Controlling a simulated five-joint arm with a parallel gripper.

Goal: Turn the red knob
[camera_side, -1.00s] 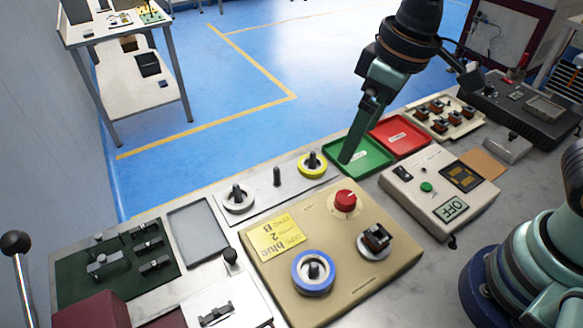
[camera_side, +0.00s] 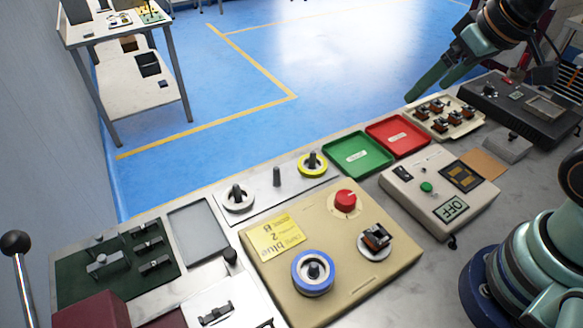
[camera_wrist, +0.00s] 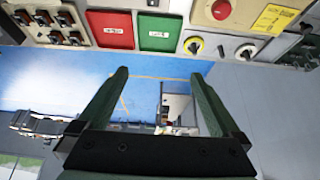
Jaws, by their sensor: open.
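The red knob (camera_side: 345,200) stands on the back right part of the beige box (camera_side: 330,285). It also shows at the top of the wrist view (camera_wrist: 221,9). The box also carries a blue ring (camera_side: 313,272), a dark square part on a white disc (camera_side: 376,238) and a yellow note (camera_side: 276,238). My gripper (camera_side: 422,85) is raised beyond the back edge of the bench, to the right of the red tray and well away from the knob. In the wrist view my gripper (camera_wrist: 158,82) has its two green fingers wide apart with nothing between them.
Behind the box lie a green tray (camera_side: 357,155), a red tray (camera_side: 398,136) and a grey plate with a yellow ring (camera_side: 312,165) and a white ring (camera_side: 238,198). A white box with an OFF display (camera_side: 450,208) stands to the right. The air above the knob is clear.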

